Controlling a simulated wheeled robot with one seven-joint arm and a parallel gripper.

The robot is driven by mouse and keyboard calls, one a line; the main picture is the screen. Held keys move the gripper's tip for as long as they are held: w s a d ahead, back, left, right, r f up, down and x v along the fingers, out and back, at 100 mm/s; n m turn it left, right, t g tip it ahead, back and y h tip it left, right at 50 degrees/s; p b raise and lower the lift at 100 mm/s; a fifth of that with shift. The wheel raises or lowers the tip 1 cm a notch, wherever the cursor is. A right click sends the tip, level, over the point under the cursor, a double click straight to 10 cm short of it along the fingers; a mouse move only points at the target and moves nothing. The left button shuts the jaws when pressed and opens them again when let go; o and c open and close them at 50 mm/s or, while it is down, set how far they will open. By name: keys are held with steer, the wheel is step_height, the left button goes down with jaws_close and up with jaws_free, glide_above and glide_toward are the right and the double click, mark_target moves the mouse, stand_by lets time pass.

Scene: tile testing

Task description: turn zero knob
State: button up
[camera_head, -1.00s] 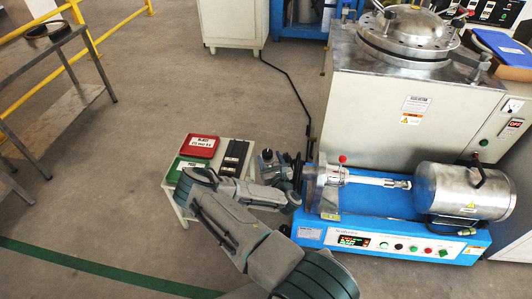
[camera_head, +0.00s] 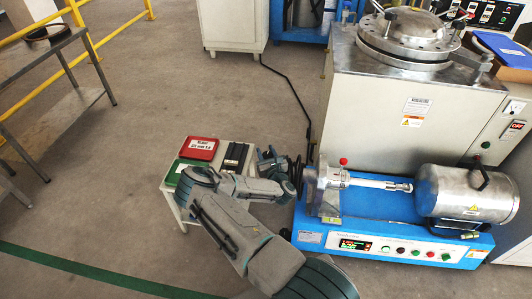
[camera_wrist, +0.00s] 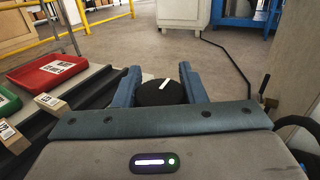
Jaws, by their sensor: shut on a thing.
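The zero knob (camera_wrist: 158,94) is a round black knob with a white pointer mark, seen from above in the wrist view. My gripper (camera_wrist: 160,80) is shut on it, with one blue-grey finger on each side. The white mark points up and slightly to the right in that view. In the head view my gripper (camera_head: 268,158) is at the left end of the blue testing machine (camera_head: 390,203), beside a small side table. The knob cannot be made out clearly there, as my arm and gripper cover it.
A metal vessel stands behind.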

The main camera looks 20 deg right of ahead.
steer(key=shift+r+m+h+p, duration=0.1)
steer(key=shift+m+h+p, duration=0.2)
steer(key=shift+h+p, duration=0.2)
steer(key=shift+d+r+m+h+p, duration=0.1)
steer(key=shift+m+h+p, duration=0.4)
steer(key=shift+h, duration=0.2)
steer(key=m+g+h, duration=0.1)
steer(key=h, duration=0.1)
steer(key=m+g+h+p, duration=0.1)
steer(key=shift+s+d+m+h, duration=0.1)
steer(key=shift+d+m+h, duration=0.05)
steer(key=shift+m+h, duration=0.2)
steer(key=m+g+h, duration=0.2)
steer(key=h, duration=0.1)
steer(key=m+g+h+b, duration=0.1)
steer(key=shift+s+d+f+h, duration=0.15)
steer(key=shift+d+f+h, duration=0.1)
steer(key=shift+f, duration=0.1)
steer(key=shift+s+d+m+g+h+b, duration=0.1)
steer(key=shift+m+g+h+b, duration=0.5)
steer(key=shift+m+g, duration=0.2)
steer(key=shift+s+d+m+g+h+b, duration=0.1)
steer(key=shift+m+g+h+b, duration=0.5)
steer(key=shift+g, duration=0.2)
steer(key=shift+r+m+g, duration=0.1)
steer(key=shift+m+g, duration=0.15)
steer(key=shift+g, duration=0.05)
steer(key=o, duration=1)
